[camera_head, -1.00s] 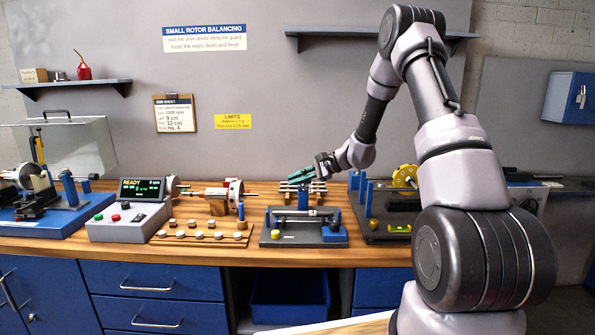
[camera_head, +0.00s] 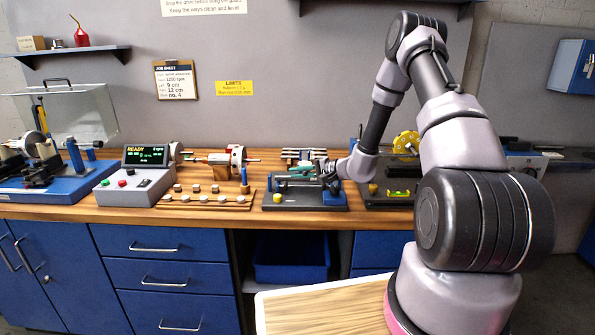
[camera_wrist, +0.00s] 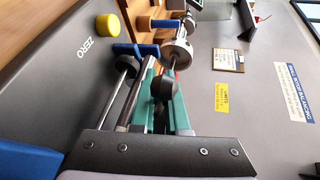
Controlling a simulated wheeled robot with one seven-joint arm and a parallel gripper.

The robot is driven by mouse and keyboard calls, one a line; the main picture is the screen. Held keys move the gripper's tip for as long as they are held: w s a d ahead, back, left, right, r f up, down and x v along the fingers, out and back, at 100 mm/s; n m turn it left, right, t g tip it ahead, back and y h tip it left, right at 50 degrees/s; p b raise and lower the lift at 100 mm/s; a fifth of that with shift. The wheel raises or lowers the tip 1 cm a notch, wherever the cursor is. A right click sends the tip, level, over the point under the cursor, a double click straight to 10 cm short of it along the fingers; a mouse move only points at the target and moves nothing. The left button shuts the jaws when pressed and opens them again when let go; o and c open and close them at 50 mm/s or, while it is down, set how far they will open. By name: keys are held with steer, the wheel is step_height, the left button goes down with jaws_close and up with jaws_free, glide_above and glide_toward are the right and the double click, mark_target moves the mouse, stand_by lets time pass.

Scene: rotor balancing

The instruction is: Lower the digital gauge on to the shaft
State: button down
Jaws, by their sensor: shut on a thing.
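My gripper (camera_head: 303,170) reaches in from the right, its teal fingers low over a dark bench fixture (camera_head: 275,207). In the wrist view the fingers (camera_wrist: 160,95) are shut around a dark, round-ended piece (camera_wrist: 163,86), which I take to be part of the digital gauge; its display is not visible. A silver shaft (camera_wrist: 112,108) with a dark end runs beside the fingers over the fixture plate, which is marked ZERO (camera_wrist: 68,48). The arm and fingers partly hide the fixture, and I cannot tell whether the held piece touches the shaft.
A yellow knob (camera_wrist: 107,25) and a blue block (camera_head: 333,198) sit on the fixture. Left of it are a wooden strip with several weights (camera_head: 203,200), a rotor (camera_head: 237,160) and a READY control box (camera_head: 140,178). A yellow wheel (camera_head: 405,147) stands at the right.

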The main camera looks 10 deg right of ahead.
steer(key=shift+s+f, duration=0.1)
steer(key=shift+f, duration=0.1)
steer(key=c, duration=0.9)
jaws_free()
steer(key=shift+f, duration=0.1)
steer(key=shift+d+r, duration=0.15)
steer(key=shift+r, duration=0.05)
steer(key=v, duration=1)
steer(key=shift+s+d, duration=0.1)
steer(key=shift+s, duration=0.1)
